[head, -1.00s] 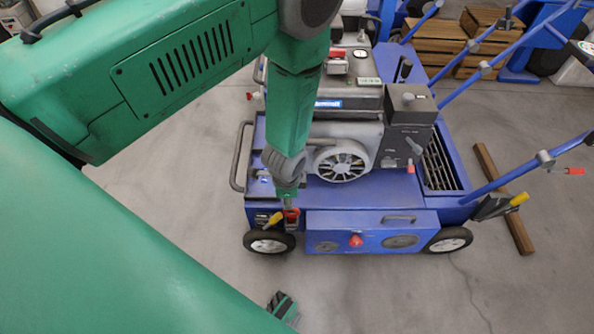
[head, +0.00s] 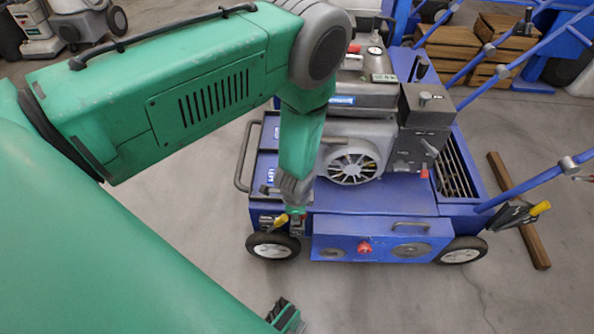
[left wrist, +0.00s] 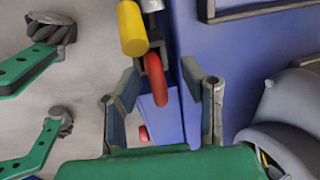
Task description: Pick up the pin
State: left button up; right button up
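The pin, with a red ring-shaped handle (left wrist: 157,78), sits beside the blue machine body in the left wrist view. A yellow grip (left wrist: 132,28) is just above it. My left gripper (left wrist: 162,103) is open, with one finger on each side of the red ring and a visible gap to both. In the head view my left gripper (head: 296,222) points down at the machine's front left corner and hides the pin. My right gripper (head: 286,316) is low in the head view, over the floor. Its spread fingers (left wrist: 38,98) show at the left of the left wrist view.
The blue machine (head: 420,205) has a grey engine (head: 352,150), a red knob (head: 365,247) on its front box and a black wheel (head: 273,246) beside my left gripper. A wooden beam (head: 518,210) lies at right. The floor in front is clear.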

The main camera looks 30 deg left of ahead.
pick_arm(q)
jog(key=shift+d+r, duration=0.15)
jog(key=shift+d, duration=0.2)
grip_shut()
